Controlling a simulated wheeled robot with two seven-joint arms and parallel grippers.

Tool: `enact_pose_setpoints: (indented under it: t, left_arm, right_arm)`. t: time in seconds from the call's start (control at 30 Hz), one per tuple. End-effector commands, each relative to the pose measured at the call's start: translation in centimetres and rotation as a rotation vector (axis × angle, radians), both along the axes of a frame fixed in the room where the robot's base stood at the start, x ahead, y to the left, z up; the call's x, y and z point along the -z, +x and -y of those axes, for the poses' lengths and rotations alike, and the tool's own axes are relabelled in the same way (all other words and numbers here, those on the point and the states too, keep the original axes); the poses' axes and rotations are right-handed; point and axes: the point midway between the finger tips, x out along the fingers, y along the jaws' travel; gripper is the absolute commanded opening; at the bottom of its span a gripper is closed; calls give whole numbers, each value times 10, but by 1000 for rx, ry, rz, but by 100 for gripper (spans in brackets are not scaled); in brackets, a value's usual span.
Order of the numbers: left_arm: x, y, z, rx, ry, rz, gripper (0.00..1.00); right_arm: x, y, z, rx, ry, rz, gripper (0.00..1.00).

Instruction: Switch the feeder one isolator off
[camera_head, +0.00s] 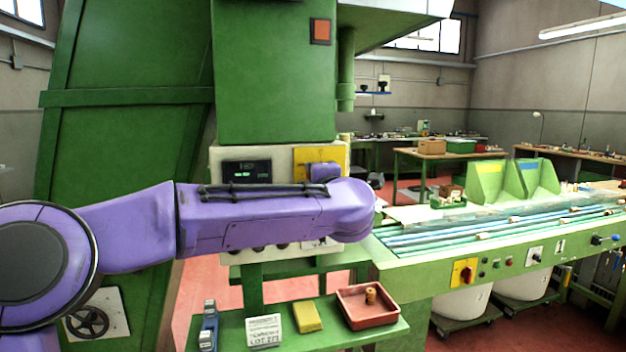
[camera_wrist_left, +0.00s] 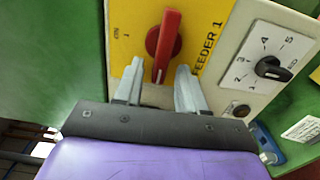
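The feeder one isolator is a red rotary handle (camera_wrist_left: 163,45) on a yellow plate (camera_wrist_left: 207,50) marked "FEEDER 1" and "ON" in the left wrist view. The handle lies nearly upright in that view. My left gripper (camera_wrist_left: 159,78) is open, with one finger on each side of the handle's lower end and gaps showing. I cannot tell how far the tips are from the plate. In the head view my purple left arm crosses the control panel; the yellow plate (camera_head: 301,158) shows partly above it, and the handle and gripper are hidden. My right gripper is not in view.
A numbered dial (camera_wrist_left: 270,67) sits right of the plate in the wrist view. A second yellow isolator (camera_head: 464,272) is on the conveyor front. Below my arm, a shelf holds a red tray (camera_head: 367,322) with a cork, a yellow block (camera_head: 307,317) and a card (camera_head: 264,331).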

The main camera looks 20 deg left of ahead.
Motion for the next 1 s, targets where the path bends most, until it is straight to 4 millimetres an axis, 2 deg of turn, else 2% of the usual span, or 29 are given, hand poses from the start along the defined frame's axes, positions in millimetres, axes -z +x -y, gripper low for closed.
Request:
enact_pose_setpoints:
  t: [0.27,0.6,0.7,1.0]
  left_arm:
    - [0,-6,5,2,3,2,40]
    - [2,-69,47,1,3,3,40]
    - [1,-81,55,1,3,2,40]
    - [0,-88,59,0,0,0,40]
  right_arm:
    - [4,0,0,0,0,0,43]
    - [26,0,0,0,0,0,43]
    - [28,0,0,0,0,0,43]
    - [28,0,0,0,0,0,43]
